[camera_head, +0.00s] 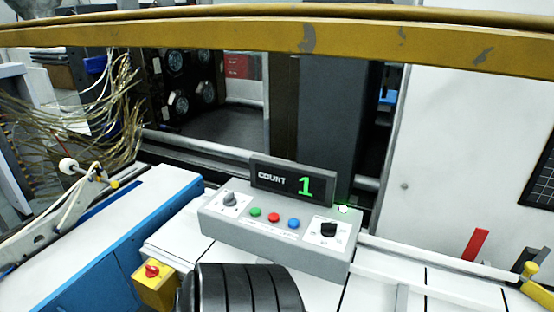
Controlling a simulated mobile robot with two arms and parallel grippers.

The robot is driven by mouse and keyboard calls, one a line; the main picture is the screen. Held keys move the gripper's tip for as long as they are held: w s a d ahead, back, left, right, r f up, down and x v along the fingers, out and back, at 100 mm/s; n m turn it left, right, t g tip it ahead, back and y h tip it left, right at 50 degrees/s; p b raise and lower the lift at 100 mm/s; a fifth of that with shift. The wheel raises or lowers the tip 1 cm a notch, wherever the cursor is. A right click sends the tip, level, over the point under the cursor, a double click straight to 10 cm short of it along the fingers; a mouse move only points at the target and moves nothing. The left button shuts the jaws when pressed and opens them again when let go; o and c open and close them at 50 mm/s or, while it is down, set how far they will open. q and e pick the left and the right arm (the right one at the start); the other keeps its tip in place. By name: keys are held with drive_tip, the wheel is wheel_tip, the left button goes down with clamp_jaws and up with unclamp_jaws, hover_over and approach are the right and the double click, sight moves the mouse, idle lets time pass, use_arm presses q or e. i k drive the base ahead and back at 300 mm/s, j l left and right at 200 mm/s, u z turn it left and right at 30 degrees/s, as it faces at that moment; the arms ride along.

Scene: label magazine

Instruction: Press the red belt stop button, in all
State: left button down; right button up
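A grey control box (285,242) stands on the white machine top in the middle of the head view. On its sloped face sit a green button (256,212), a red button (274,217) and a blue button (293,223). A dark display (293,180) behind them reads "COUNT" and a green 1. A separate red knob (152,270) sits on a yellow box at the lower left. Neither of my grippers can be made out in this view, and nothing touches the red button.
A grey knob (230,199) and a black knob (328,229) flank the buttons. A dark ribbed shape (245,290) rises in front of the box at the bottom edge. A yellow beam (300,38) crosses the top. A red upright piece (475,245) stands at right.

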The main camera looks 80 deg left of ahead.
sight(272, 217)
drive_tip(key=u, duration=2.35)
